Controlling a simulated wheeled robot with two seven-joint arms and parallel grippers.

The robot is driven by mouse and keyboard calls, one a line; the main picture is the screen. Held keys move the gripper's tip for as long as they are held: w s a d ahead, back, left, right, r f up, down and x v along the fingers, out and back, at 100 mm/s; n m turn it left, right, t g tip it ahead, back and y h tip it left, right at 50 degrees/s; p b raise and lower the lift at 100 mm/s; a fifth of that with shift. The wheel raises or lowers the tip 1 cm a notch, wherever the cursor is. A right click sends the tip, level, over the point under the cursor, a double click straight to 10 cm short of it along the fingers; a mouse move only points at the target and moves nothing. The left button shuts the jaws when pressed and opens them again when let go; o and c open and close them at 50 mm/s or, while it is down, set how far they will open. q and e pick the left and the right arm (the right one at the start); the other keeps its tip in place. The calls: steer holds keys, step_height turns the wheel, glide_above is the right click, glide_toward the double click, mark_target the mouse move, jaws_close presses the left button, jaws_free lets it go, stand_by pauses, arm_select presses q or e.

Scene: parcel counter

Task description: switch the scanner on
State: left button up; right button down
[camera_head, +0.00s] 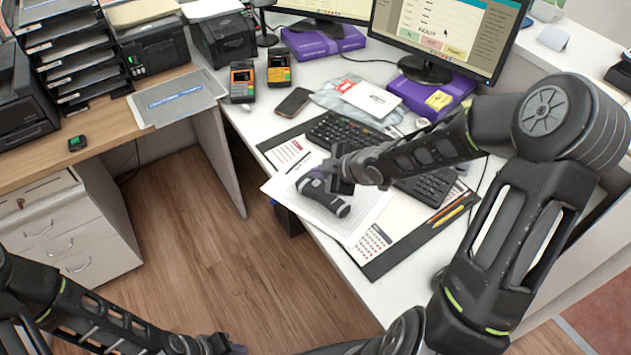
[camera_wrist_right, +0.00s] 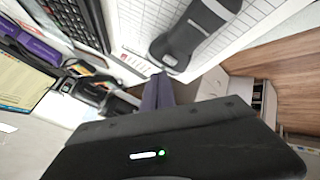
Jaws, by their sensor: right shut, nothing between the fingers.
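The scanner (camera_head: 328,199) is a dark grey handheld device lying on white sheets of paper on the desk. In the right wrist view the scanner (camera_wrist_right: 190,38) lies just beyond my fingertips. My right gripper (camera_head: 314,180) is over its left end in the head view, and its fingers are shut and empty in the right wrist view (camera_wrist_right: 160,82). I cannot tell whether the fingertips touch the scanner. Part of the scanner's left end is hidden by the gripper. My left gripper (camera_head: 236,348) is low at the bottom edge, away from the scanner, its fingers unclear.
A black keyboard (camera_head: 425,187) lies behind the scanner, partly under my right arm. Two card terminals (camera_head: 279,70) and a phone (camera_head: 293,102) lie further back. A monitor (camera_head: 445,35) stands at the back right. The desk's front edge is close to the papers.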

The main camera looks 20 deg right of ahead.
mark_target(319, 187)
steer(key=shift+f+b, duration=0.35)
steer(key=shift+f, duration=0.1)
steer(key=shift+f+b, duration=0.4)
steer(key=shift+f, duration=0.05)
stand_by(0.7)
steer(key=shift+r, duration=0.1)
steer(key=shift+r+p, duration=0.85)
steer(key=shift+p, duration=0.15)
step_height(319, 187, up, 6)
steer(key=p, duration=0.6)
